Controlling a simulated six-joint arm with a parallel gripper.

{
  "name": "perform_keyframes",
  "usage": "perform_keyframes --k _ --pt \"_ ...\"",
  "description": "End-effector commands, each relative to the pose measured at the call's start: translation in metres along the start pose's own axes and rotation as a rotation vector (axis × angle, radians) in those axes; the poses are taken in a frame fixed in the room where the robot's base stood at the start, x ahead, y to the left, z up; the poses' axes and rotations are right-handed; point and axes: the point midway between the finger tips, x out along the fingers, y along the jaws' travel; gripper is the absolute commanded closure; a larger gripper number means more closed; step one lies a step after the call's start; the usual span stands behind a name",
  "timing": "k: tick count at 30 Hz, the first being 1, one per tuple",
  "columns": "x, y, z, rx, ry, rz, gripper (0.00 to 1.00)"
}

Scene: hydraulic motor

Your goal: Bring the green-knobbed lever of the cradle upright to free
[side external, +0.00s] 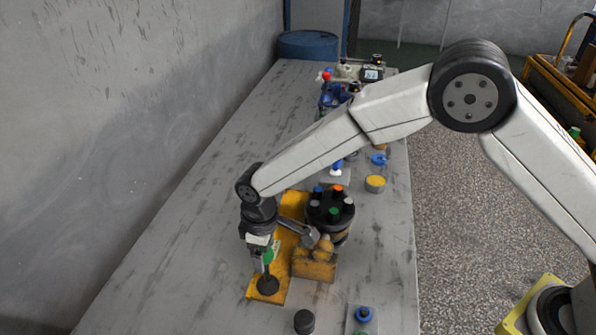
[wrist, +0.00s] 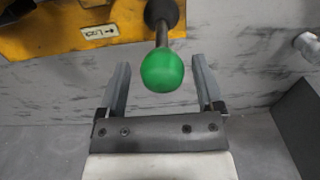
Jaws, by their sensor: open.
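The green knob (wrist: 162,70) tops a dark lever rod (wrist: 162,33) in the wrist view. The rod comes from a dark round boot (wrist: 163,12) on the yellow cradle plate (wrist: 60,35). A white label reading "Lock" (wrist: 98,33) is on the plate. In the side view the knob (side external: 268,256) sits just above the boot (side external: 268,284), partly hidden by my gripper. My gripper (wrist: 161,74) is open, with one finger on each side of the knob and a gap on both sides. The lever's exact tilt is hard to tell.
A black round motor body (side external: 330,212) with coloured caps stands beside the plate, with a yellow block (side external: 315,265) and a grey clamp arm (side external: 299,230) close by. A dark cylinder (side external: 304,321) and a blue-knobbed part (side external: 363,315) stand in front. The table's left side is clear.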

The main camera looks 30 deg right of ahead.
Motion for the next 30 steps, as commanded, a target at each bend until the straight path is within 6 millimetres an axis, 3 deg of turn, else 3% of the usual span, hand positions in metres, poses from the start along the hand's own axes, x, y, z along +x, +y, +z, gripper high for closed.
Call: perform_keyframes --k 21,30 --pt "-0.041 0.0 0.0 0.0 0.0 0.0 0.15" --pt "-0.05 0.0 0.0 0.0 0.0 0.0 0.15"
